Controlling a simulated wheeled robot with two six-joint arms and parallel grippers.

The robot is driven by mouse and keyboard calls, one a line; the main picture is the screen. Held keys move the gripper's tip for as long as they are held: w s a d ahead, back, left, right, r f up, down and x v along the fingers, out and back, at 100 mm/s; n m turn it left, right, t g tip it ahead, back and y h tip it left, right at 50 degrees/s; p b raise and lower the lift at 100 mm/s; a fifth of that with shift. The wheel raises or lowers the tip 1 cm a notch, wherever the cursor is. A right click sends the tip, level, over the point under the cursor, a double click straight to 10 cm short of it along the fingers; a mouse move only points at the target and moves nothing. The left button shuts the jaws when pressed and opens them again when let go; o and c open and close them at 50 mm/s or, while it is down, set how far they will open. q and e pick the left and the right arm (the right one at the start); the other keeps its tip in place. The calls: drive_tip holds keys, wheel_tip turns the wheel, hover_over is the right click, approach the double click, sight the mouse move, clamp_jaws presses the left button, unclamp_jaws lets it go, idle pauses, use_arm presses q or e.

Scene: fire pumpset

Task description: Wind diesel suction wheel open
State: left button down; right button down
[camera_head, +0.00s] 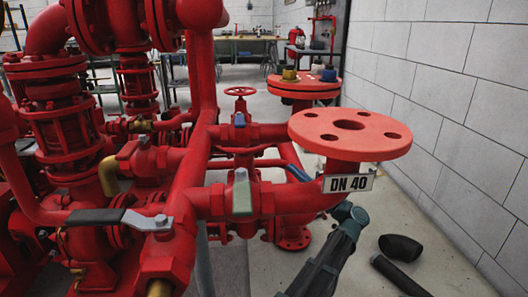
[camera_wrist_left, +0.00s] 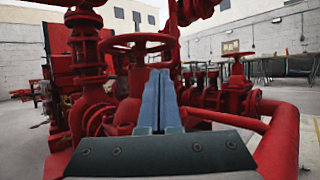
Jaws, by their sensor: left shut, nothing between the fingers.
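A red handwheel (camera_wrist_left: 138,45) stands close ahead in the wrist view, on a red valve with a spoked rim. Contact cannot be told. In the head view my left gripper (camera_head: 298,172) is a small blue shape behind the DN 40 pipe, mostly hidden. A red ring that looks like a handwheel (camera_head: 245,162) lies left of it, partly covered by piping. A smaller red handwheel (camera_head: 239,91) stands farther back. My right gripper is not in view.
A large red flange (camera_head: 350,133) with a DN 40 label (camera_head: 348,184) overhangs my left wrist. A lever with a grey-green handle (camera_head: 242,192) sits on the front pipe. A dark elbow (camera_head: 400,247) lies on the open floor by the block wall (camera_head: 435,80).

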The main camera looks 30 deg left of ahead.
use_arm(q)
drive_tip(key=p+x, duration=0.5)
drive_tip(key=x, duration=0.9)
drive_tip(key=shift+p, duration=0.3)
drive_tip(key=shift+f, duration=0.15)
